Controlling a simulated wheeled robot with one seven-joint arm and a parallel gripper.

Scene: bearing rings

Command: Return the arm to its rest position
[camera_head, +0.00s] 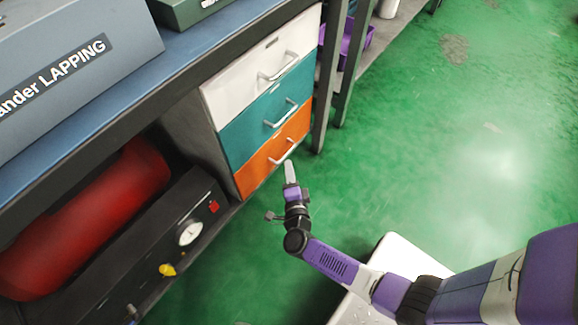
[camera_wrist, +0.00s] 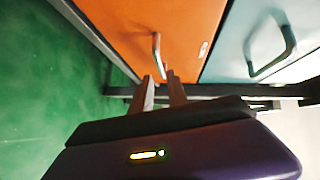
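My arm reaches from the lower right of the head view toward a drawer unit. My gripper (camera_head: 290,172) is close in front of the lowest, orange drawer (camera_head: 262,168), just below its pale handle (camera_head: 283,151). In the wrist view my gripper (camera_wrist: 162,84) shows two fingers with a gap between them and nothing held. The orange drawer's handle (camera_wrist: 158,55) lies just beyond the fingertips; whether they touch it I cannot tell. The orange drawer looks flush with the drawers above it.
A teal drawer (camera_head: 262,120) and a white drawer (camera_head: 255,78) sit above the orange one. A workbench (camera_head: 150,92) runs along the left, with a red cylinder (camera_head: 95,215) and a gauge panel (camera_head: 190,233) beneath. Green floor (camera_head: 470,120) is open at right.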

